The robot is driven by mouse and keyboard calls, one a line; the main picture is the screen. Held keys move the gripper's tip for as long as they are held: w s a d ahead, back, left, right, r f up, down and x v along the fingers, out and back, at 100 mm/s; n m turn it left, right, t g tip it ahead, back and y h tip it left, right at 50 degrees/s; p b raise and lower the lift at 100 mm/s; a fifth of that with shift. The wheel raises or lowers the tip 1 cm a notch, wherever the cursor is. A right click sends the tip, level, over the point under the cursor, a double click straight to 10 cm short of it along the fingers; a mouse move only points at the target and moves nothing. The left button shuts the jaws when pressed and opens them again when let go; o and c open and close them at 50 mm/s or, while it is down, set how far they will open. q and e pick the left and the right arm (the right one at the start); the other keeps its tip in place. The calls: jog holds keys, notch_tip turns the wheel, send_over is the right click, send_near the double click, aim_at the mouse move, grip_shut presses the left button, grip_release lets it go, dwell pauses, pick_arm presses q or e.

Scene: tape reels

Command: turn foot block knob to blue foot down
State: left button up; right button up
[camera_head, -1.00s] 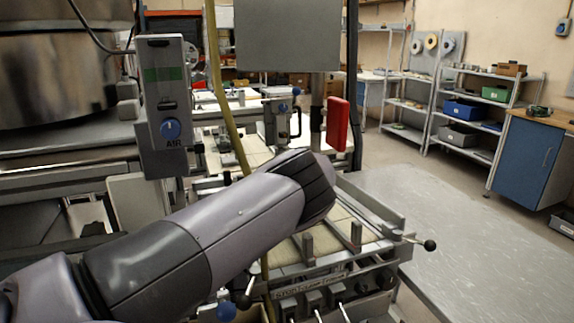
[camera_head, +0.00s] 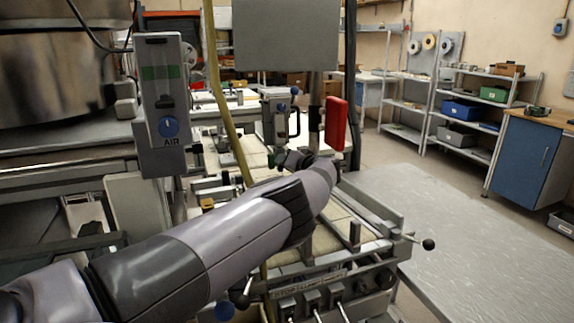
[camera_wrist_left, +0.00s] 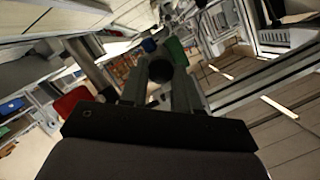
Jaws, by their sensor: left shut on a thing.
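The grey upright block unit (camera_head: 275,125) stands on the machine beyond my left arm in the head view, with small blue parts near its top. The block's lower part is partly hidden by my gripper. My right gripper is not in view.
A grey AIR box (camera_head: 160,105) with a blue dial stands left. A red panel (camera_head: 336,122) stands right of the block unit. A lever with a black ball (camera_head: 428,244) sticks out at the right. A grey tabletop (camera_head: 470,235) at right is clear.

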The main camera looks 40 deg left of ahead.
pick_arm(q)
jog(key=shift+r, duration=0.2)
jog(key=o, duration=1.1)
jog(key=shift+f, duration=0.1)
jog(key=shift+c, duration=0.2)
jog(key=shift+d, duration=0.1)
jog(key=v, duration=0.7)
